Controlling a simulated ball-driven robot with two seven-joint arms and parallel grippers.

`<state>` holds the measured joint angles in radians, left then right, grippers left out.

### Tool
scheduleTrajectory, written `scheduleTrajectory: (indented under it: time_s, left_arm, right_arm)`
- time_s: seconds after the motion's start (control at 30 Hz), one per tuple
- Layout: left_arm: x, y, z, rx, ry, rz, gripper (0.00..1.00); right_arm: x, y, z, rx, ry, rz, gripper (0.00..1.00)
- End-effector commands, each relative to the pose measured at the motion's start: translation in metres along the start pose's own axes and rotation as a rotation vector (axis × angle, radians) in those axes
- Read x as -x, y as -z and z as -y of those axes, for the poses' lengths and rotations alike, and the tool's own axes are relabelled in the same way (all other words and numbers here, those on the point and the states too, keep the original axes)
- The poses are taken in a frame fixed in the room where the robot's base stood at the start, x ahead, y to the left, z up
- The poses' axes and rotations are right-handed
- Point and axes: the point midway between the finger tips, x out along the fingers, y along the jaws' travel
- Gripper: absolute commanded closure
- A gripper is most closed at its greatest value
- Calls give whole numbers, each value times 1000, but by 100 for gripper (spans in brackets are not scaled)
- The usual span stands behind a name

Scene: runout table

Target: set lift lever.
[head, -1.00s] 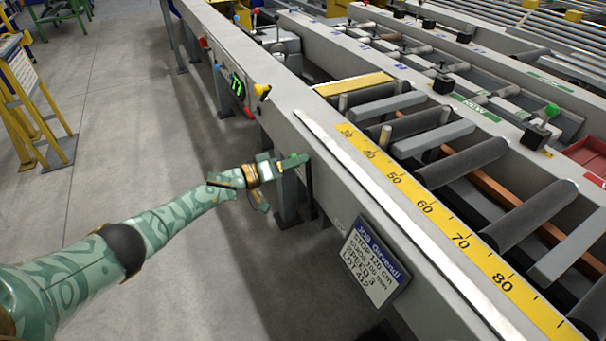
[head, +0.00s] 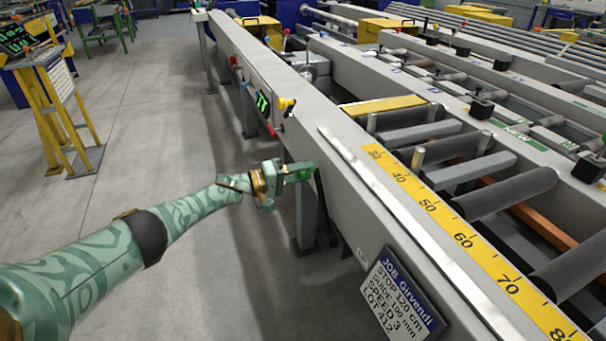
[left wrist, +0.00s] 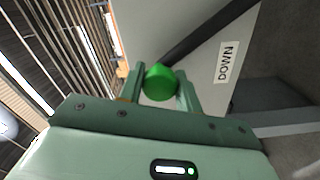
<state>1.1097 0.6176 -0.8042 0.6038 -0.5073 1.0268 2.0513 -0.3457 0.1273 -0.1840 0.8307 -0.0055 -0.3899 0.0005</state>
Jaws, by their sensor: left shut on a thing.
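The lift lever is a dark bar with a green knob (left wrist: 160,82) at its end, on the side of the grey runout table (head: 290,75). My left gripper (head: 302,172) is shut on the green knob, which shows between its two fingers in the left wrist view (left wrist: 160,88). The dark lever bar (left wrist: 198,38) runs from the knob up and to the right, near a white label reading DOWN (left wrist: 227,62). In the head view the gripper hides most of the knob. My right gripper is not in view.
A job sign (head: 400,297) hangs on the table's side, right of the lever. A green display (head: 262,103) and a yellow-topped control (head: 287,103) sit farther along. A yellow stand (head: 55,110) is at the left. The floor between is clear.

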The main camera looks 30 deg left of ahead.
Motion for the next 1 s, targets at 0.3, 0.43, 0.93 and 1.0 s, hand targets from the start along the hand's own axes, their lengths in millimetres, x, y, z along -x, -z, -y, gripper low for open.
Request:
scheduleTrajectory:
  time_s: [0.3,0.43,0.93,1.0]
  left_arm:
    - [1,0,3,1,8,-2,58]
    - [1,0,3,0,6,-2,44]
    - [48,2,-4,-2,4,-4,44]
    - [69,3,-4,-3,5,-4,44]
  right_arm:
    - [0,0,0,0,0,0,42]
    - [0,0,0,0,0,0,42]
    - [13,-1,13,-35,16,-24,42]
    - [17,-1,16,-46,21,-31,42]
